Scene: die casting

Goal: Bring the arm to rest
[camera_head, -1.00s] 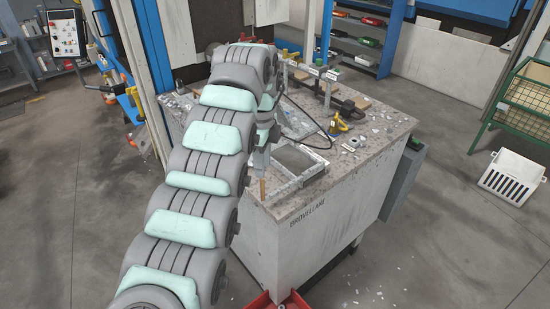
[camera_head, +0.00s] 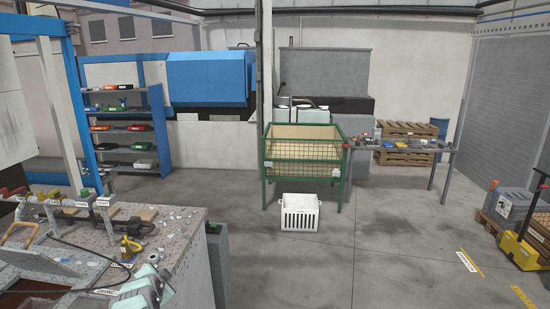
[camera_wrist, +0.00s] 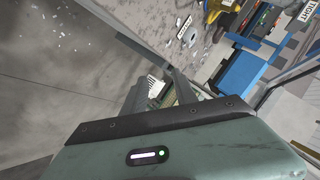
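In the wrist view my gripper (camera_wrist: 157,92) points away past the grey-green wrist housing. Its two fingers stand apart with a gap between them, and no object shows in the gap at the fingertips. Through the gap I see the white basket and the green cart in the distance.
On the worktop sit a yellow tool (camera_head: 130,248), clamps and scattered chips. A green mesh cart (camera_head: 304,175) and white slotted basket (camera_head: 300,214) stand mid-floor. A grey table (camera_head: 400,157) and yellow pallet truck (camera_head: 522,258) are at right. The floor between is clear.

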